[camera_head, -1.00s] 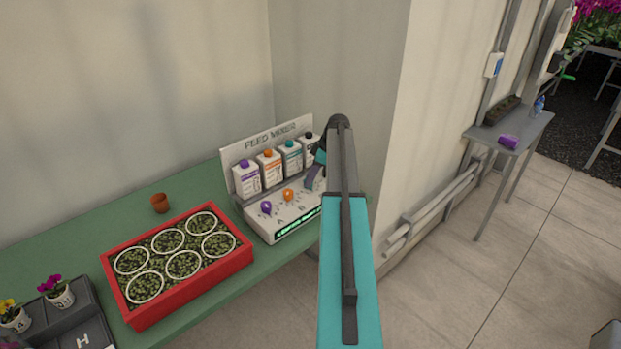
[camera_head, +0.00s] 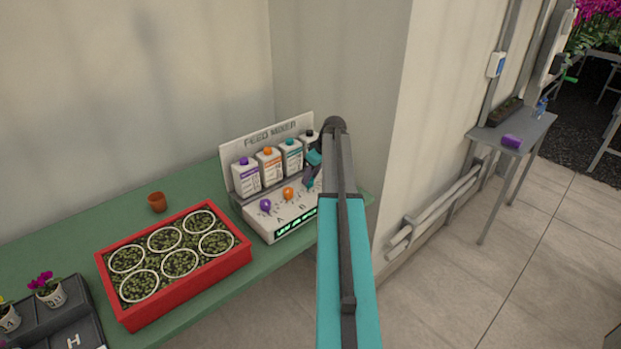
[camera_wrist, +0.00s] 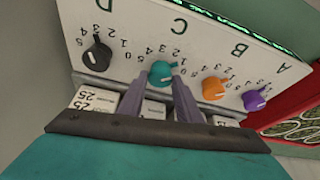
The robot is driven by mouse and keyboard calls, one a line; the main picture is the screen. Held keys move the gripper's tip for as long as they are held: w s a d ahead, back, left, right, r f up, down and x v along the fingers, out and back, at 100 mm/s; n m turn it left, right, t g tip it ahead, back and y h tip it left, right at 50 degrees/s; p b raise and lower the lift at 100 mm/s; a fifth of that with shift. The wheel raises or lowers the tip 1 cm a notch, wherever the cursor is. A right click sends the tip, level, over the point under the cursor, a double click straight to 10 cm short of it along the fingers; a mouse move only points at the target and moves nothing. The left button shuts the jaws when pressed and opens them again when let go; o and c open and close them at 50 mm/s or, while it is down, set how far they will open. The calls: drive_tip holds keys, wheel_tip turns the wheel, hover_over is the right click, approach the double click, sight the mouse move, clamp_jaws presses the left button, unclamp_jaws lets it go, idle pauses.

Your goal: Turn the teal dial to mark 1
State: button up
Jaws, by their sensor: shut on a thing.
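The teal dial (camera_wrist: 161,73) stands on the white panel by the letter C in the wrist view. Small numbers ring it. Its small pointer seems to lean to the right, but I cannot read its exact mark. My gripper (camera_wrist: 164,80) has its two purple-grey fingers on either side of the dial and is shut on it. In the head view, the dial and fingertips are small and partly hidden by my arm, at the right end of the feed mixer (camera_head: 283,222).
In the wrist view, a black dial (camera_wrist: 97,56) is left of the teal one; an orange dial (camera_wrist: 214,88) and a purple dial (camera_wrist: 254,100) are right. Bottles (camera_head: 268,168) stand behind the dials. A red planter (camera_head: 190,288) sits left of the mixer on the green table (camera_head: 110,222).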

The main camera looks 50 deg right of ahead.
idle(0.3)
drive_tip(key=o, duration=1)
drive_tip(key=shift+r, duration=0.1)
drive_tip(key=b+v, duration=0.3)
drive_tip(key=v, duration=1)
drive_tip(key=shift+s+r, duration=0.2)
drive_tip(key=shift+r, duration=0.05)
drive_tip(key=shift+r, duration=0.1)
